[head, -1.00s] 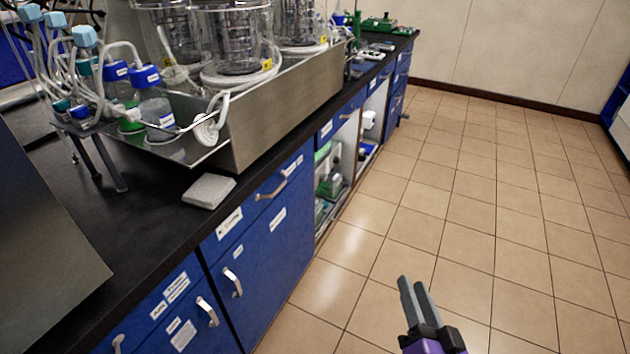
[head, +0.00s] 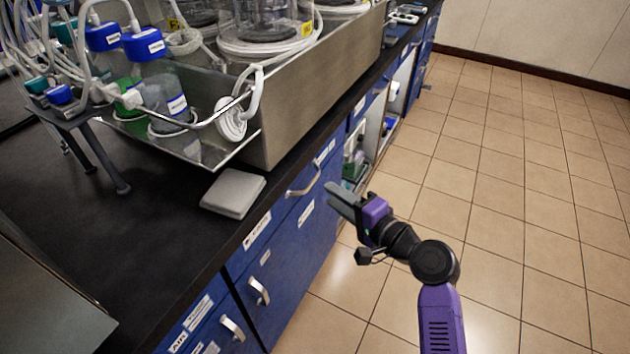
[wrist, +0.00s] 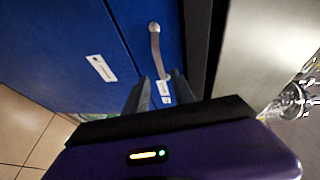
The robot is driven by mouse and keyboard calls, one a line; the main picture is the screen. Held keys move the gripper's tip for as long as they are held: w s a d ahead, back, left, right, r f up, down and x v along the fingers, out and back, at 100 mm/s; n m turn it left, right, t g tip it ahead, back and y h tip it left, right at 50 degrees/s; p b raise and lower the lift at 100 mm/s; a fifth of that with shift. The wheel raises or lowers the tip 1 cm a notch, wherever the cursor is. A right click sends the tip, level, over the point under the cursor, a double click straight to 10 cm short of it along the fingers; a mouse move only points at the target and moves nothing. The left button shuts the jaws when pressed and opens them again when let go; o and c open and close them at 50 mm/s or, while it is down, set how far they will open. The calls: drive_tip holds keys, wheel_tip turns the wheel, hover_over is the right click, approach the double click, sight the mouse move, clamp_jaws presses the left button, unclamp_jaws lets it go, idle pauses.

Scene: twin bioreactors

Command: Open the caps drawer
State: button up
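A blue drawer front (head: 285,208) with a curved metal handle (head: 304,180) sits just under the black counter edge. In the wrist view the handle (wrist: 155,50) stands ahead of my gripper (wrist: 162,90), beyond the fingertips. The two fingers are apart, with nothing between them; a label shows through the gap.
Below is a blue cupboard door (head: 290,262) with its own handle (head: 259,291). On the black counter (head: 150,235) stand a steel tray (head: 320,100) with glass vessels and a grey flat block (head: 233,193). The tiled floor (head: 500,220) at right is clear.

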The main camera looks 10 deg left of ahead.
drive_tip(key=b+x, duration=0.1)
drive_tip(key=x, duration=0.6)
drive_tip(key=shift+f, duration=0.1)
clamp_jaws()
idle(1.3)
